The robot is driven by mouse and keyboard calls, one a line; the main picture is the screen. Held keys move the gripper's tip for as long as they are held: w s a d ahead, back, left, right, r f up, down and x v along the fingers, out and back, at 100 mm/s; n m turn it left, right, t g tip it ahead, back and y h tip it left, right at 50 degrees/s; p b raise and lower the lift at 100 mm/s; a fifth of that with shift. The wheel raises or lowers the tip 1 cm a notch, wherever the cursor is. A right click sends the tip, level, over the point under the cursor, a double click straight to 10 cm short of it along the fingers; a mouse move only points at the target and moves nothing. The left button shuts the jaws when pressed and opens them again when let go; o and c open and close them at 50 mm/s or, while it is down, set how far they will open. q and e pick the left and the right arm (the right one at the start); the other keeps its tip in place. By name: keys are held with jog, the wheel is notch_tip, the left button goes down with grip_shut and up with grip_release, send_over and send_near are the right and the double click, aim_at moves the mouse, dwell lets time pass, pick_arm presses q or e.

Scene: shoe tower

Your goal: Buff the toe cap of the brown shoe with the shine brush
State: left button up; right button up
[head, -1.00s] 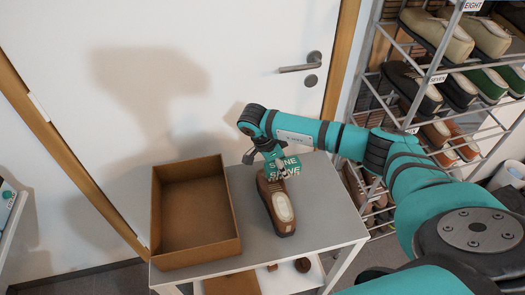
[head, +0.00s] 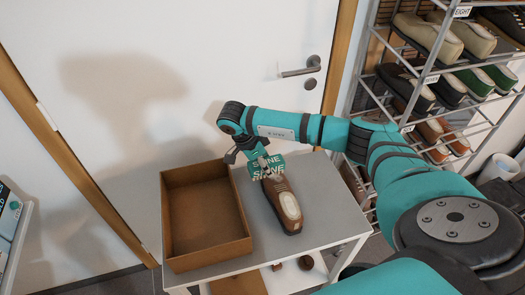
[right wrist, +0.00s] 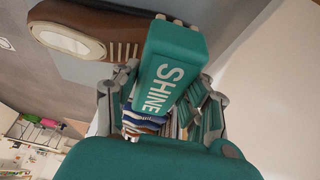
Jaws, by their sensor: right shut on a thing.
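The brown shoe (head: 289,208) stands on the table with its cream-lined opening toward me and its toe end away from me. My right gripper (head: 258,157) is shut on the green shine brush (head: 267,166), which carries the word SHINE. The brush is at the toe end, lying across it toward its left side, and hides most of the toe cap. In the right wrist view the brush (right wrist: 172,62) sits between the fingers, beside the laces of the shoe (right wrist: 120,22). I cannot tell whether its bristles touch the toe cap. My left gripper is not in view.
An open, empty-looking cardboard box (head: 206,255) stands on the grey table (head: 262,248) left of the shoe. A shoe rack (head: 445,70) with several shoes is at the right. A white door (head: 170,60) is behind the table. Smaller items lie on a lower shelf.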

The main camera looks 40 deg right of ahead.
notch_tip(320, 180, up, 2)
jog(key=shift+d+r+p, duration=0.1)
jog(key=shift+p, duration=0.4)
jog(key=shift+r+p, duration=0.45)
jog(key=shift+r, duration=0.3)
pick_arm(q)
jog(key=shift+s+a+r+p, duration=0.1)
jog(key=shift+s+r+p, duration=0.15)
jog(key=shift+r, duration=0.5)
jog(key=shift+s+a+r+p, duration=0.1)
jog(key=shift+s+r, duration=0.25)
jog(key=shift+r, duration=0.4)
pick_arm(e)
jog(key=shift+r, duration=0.55)
